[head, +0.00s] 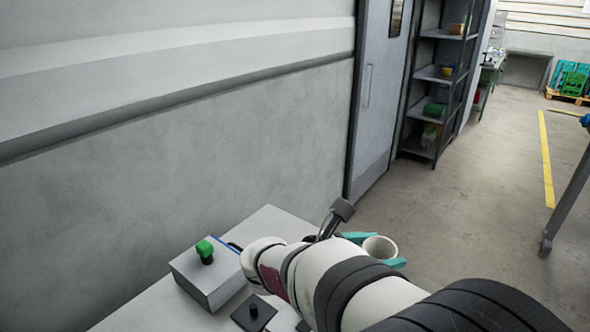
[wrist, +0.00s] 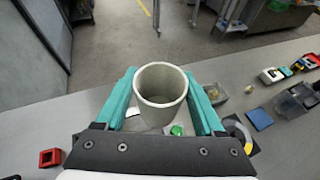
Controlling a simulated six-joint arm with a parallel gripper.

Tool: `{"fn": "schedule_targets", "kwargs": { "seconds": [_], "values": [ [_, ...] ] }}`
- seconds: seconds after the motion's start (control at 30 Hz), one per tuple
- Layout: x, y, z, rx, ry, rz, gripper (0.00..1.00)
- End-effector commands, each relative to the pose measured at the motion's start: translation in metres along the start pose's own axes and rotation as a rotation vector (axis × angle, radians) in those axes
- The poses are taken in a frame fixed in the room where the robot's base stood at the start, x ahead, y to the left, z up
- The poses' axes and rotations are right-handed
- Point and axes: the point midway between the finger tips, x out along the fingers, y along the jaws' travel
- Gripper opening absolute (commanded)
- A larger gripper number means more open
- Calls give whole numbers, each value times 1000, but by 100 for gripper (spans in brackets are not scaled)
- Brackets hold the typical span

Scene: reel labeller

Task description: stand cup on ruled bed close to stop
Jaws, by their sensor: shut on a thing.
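A pale grey-white cup (wrist: 161,84) is held between the two teal fingers of my gripper (wrist: 160,98) in the wrist view, its open rim toward the camera. In the head view the cup (head: 380,246) shows beyond my arm, between the teal fingers of my gripper (head: 378,252), clear of the table's visible edge. The fingers press on the cup's two sides. I cannot make out the ruled bed or the stop in either view; my arm, gripper and the cup hide part of the table.
A grey box with a green button (head: 205,250) stands on the table (head: 268,222) by the wall. A black plate with a knob (head: 253,311) is near it.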

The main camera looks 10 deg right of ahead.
Motion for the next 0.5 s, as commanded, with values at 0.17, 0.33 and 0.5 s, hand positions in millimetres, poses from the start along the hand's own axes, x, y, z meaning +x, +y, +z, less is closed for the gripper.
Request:
{"fn": "schedule_targets", "kwargs": {
  "seconds": [0.17,0.33,0.5],
  "values": [
    [24,-35,-22,130,-14,-328,16],
    [35,-79,-54,294,-31,-719,16],
    [29,-119,-96,478,-50,-1164,16]
  ]
}}
